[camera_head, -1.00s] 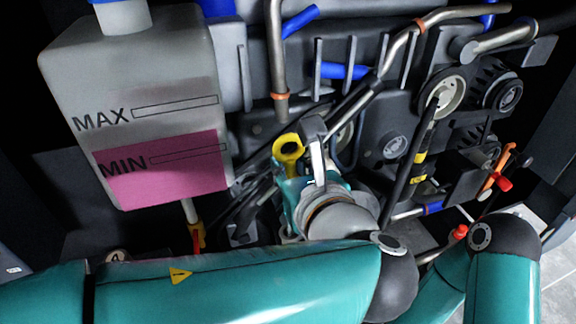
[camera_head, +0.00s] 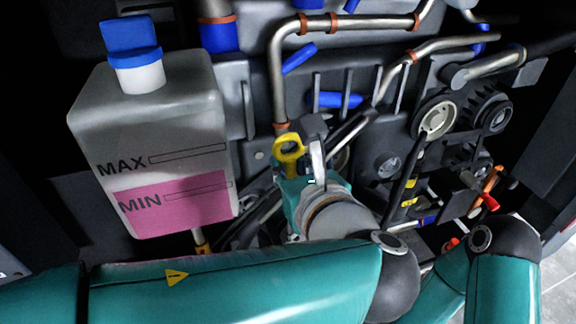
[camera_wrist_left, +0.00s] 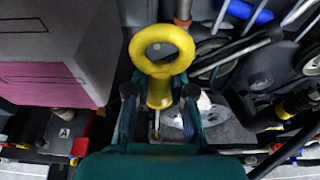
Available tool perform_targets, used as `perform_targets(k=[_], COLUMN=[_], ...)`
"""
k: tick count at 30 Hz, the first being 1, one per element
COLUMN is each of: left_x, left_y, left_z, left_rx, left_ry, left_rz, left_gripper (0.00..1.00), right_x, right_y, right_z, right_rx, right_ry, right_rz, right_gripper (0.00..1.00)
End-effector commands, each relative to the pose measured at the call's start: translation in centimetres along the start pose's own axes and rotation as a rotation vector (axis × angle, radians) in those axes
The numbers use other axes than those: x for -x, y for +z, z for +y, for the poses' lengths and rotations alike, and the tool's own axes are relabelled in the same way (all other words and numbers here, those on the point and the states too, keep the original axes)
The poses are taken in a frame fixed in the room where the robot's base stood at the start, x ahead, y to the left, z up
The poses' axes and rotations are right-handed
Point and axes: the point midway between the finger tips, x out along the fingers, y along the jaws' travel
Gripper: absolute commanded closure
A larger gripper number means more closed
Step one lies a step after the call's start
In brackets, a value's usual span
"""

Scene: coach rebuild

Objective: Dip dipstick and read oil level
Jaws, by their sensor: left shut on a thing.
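The dipstick's yellow ring handle (camera_head: 289,136) shows mid-picture in the head view, in front of the engine. My left gripper (camera_head: 290,172) is shut on it just below the ring. In the left wrist view the ring (camera_wrist_left: 160,32) stands upright, and its stem is held between the dark fingertips of my left gripper (camera_wrist_left: 160,93). The rest of the dipstick is mostly hidden behind the gripper. I cannot tell whether its tip is in a tube or free. No oil mark is readable. My right gripper does not show.
A translucent tank (camera_head: 150,130) with MAX and MIN marks, pink fluid and a blue cap (camera_head: 130,33) stands left of the gripper. A metal pipe (camera_head: 279,85) comes down just above the ring. Pulleys (camera_head: 437,118) and an orange-red handle (camera_head: 487,201) lie to the right.

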Motion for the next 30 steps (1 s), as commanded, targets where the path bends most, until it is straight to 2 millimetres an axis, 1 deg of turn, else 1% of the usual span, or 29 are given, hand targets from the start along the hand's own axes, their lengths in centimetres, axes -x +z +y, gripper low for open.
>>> perform_targets(k=[1,21,25,30], left_x=[0.2,1.5,1.6,1.6], left_y=[0.7,5.2,5.7,5.7], left_z=[0.0,0.0,0.0,0.0], left_rx=[0.001,0.002,0.002,0.001], left_ry=[0.0,0.0,0.0,0.0], left_rz=[-0.001,-0.001,-0.001,0.0], left_gripper=[1.0,1.0,1.0,1.0], right_x=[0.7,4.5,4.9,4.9], right_y=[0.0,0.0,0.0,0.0], right_z=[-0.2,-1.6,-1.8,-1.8], right_rx=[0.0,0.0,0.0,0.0], right_ry=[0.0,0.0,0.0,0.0], right_rz=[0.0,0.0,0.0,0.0], right_gripper=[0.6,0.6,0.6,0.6])
